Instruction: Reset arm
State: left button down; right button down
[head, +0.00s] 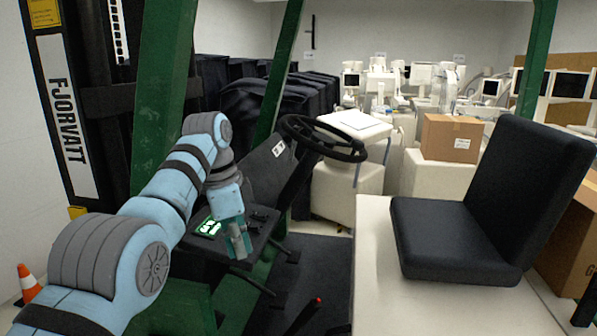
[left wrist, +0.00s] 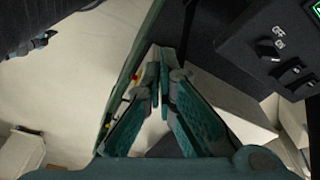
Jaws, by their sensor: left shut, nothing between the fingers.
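My left arm comes in from the left in the head view, bent at the elbow. My left gripper (head: 238,246) points down beside the dark control console (head: 262,222) of a green vehicle. In the left wrist view my left gripper (left wrist: 158,75) has its fingertips together with nothing between them. The console's side with dark switches also shows in that view (left wrist: 270,25). My right gripper is not in view.
A black steering wheel (head: 323,138) and a black seat (head: 462,220) are to the right of the arm. Green posts (head: 161,90) stand close behind the arm. A cardboard box (head: 451,137) and white equipment are farther back. An orange cone (head: 28,283) stands at the lower left.

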pick_arm(q)
notch_tip(320, 180, down, 27)
jog(key=a+n, duration=0.3)
jog(key=n, duration=0.2)
jog(key=s+a+f+n, duration=0.1)
jog(key=s+f, duration=0.2)
jog(key=f, duration=0.5)
jog(key=s+a+f+n+b, duration=0.1)
jog(key=s+a+f, duration=0.15)
jog(key=f, duration=0.45)
jog(key=s+f+n, duration=0.2)
jog(key=s+f, duration=0.2)
jog(key=f, duration=0.4)
jog(key=s+a+f+n+y, duration=0.1)
jog(key=s+a+f+n, duration=0.15)
jog(key=s+f, duration=0.7)
jog(key=s+a+f+n+y, duration=0.1)
jog(key=s+a+f, duration=0.2)
jog(key=s+f, duration=0.7)
jog(key=s+a, duration=0.2)
jog(key=s, duration=0.9)
jog(key=s+a+n, duration=0.1)
jog(key=s, duration=1)
jog(key=shift+a+t+y+b, duration=0.3)
jog(key=shift+a+b, duration=0.05)
jog(key=shift+b, duration=0.05)
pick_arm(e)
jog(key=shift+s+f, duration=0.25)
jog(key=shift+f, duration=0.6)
